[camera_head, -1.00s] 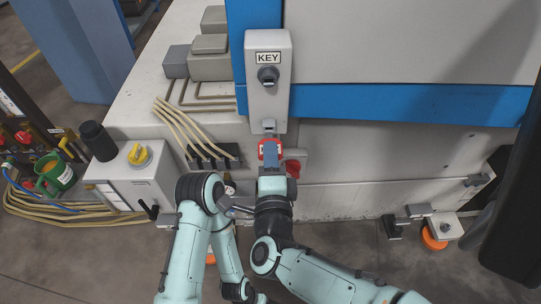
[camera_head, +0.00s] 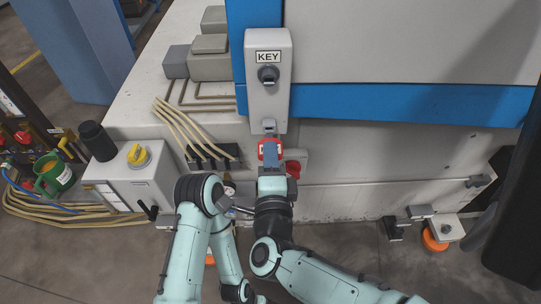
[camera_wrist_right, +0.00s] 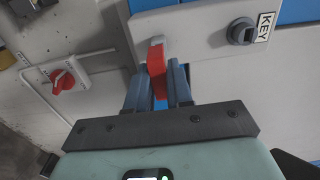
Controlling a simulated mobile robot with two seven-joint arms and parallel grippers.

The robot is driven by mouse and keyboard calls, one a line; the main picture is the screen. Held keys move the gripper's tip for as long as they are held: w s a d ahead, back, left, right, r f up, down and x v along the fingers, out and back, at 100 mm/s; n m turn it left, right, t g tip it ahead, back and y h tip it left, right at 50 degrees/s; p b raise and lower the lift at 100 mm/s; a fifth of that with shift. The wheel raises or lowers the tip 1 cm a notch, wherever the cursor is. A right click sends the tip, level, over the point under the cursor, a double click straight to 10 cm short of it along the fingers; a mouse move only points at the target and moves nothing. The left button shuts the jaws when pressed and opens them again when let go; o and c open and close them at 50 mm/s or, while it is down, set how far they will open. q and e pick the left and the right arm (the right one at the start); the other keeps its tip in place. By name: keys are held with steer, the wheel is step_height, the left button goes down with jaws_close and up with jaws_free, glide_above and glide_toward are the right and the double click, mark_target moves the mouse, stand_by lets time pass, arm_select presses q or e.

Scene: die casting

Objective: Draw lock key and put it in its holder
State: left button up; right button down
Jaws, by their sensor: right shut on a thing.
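The grey key box (camera_head: 282,105) is fixed to the machine front, with a KEY label and a round dark lock (camera_head: 268,74) below it. The lock also shows in the right wrist view (camera_wrist_right: 241,32). My right gripper (camera_head: 269,157) is just below the box, shut on the red key (camera_head: 263,149). In the right wrist view the red key (camera_wrist_right: 156,57) stands out past the fingers. Its far end is by a small grey stub (camera_wrist_right: 158,40) on the box; I cannot tell whether they touch. My left arm is folded at the lower left; its gripper is not visible.
A red rotary switch (camera_head: 293,169) is close to the right of my right gripper. Several cables (camera_head: 184,124) run to black connectors at the left.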

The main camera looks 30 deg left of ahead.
arm_select(q)
steer(key=shift+a+f, duration=0.1)
steer(key=shift+f, duration=0.35)
arm_select(e)
steer(key=shift+f, duration=0.1)
arm_select(q)
steer(key=shift+f+b, duration=0.2)
steer(key=shift+b, duration=0.15)
arm_select(e)
steer(key=shift+x, duration=1.65)
steer(key=c, duration=0.9)
jaws_free()
steer(key=shift+c, duration=0.2)
steer(key=shift+s+d, duration=0.25)
steer(key=shift+s, duration=0.15)
arm_select(q)
steer(key=w, duration=0.1)
steer(key=w+a+t, duration=0.1)
steer(key=w, duration=0.1)
steer(key=shift+f+y, duration=0.15)
steer(key=shift+y, duration=0.15)
arm_select(e)
steer(key=v, duration=1.2)
steer(key=shift+s, duration=0.25)
steer(key=shift+d, duration=0.1)
